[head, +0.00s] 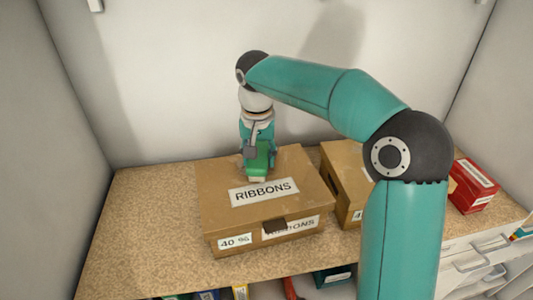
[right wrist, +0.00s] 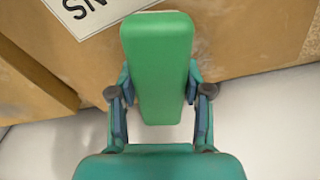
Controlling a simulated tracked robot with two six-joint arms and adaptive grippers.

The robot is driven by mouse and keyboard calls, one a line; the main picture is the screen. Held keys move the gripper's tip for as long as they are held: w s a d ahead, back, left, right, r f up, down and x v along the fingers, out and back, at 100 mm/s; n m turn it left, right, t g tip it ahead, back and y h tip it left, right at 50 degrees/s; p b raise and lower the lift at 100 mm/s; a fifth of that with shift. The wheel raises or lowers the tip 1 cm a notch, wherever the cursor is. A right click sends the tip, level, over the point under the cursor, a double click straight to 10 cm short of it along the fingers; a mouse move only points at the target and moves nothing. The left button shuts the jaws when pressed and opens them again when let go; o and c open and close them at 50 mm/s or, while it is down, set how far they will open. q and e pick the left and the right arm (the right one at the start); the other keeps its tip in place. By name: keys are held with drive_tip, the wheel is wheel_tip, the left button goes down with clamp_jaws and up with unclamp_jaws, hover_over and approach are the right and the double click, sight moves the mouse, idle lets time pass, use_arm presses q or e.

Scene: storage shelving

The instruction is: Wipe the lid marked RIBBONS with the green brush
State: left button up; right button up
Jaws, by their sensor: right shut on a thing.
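The brown box with the lid marked RIBBONS (head: 217,198) stands shut on the speckled shelf board in the head view. Its lid also fills the upper part of the right wrist view (right wrist: 240,40). My right gripper (head: 259,158) is over the back part of the lid and points down. In the right wrist view its fingers (right wrist: 160,98) are shut on both sides of the green brush (right wrist: 157,60). The brush shows in the head view (head: 257,165) with its pale lower end at the lid, just behind the label; I cannot tell whether it touches. My left gripper is not in view.
A second brown box (head: 343,168) stands close on the right, partly behind my right arm. A red box (head: 473,187) is farther right. Bare board (head: 150,215) lies left of the RIBBONS box. A pale wall stands behind. Several items sit below the front edge.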

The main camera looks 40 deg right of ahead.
sight(240, 167)
drive_tip(key=shift+w+a+f, duration=0.15)
drive_tip(key=shift+w+a, duration=0.15)
drive_tip(key=shift+a, duration=0.4)
drive_tip(key=shift+w+a+p, duration=0.35)
drive_tip(key=shift+w+a, duration=0.05)
drive_tip(key=shift+a, duration=0.45)
drive_tip(key=shift+w+a+p, duration=0.35)
drive_tip(key=shift+w+a, duration=0.05)
drive_tip(key=shift+a, duration=0.45)
drive_tip(key=shift+w+d+r+p, duration=0.1)
drive_tip(key=shift+w+r+p, duration=0.15)
drive_tip(key=shift+p, duration=0.15)
drive_tip(key=shift+d+f, duration=0.1)
drive_tip(key=shift+d, duration=0.2)
drive_tip(key=shift+s+d, duration=0.45)
drive_tip(key=shift+d, duration=0.4)
drive_tip(key=shift+s+d, duration=0.4)
drive_tip(key=shift+d, duration=0.4)
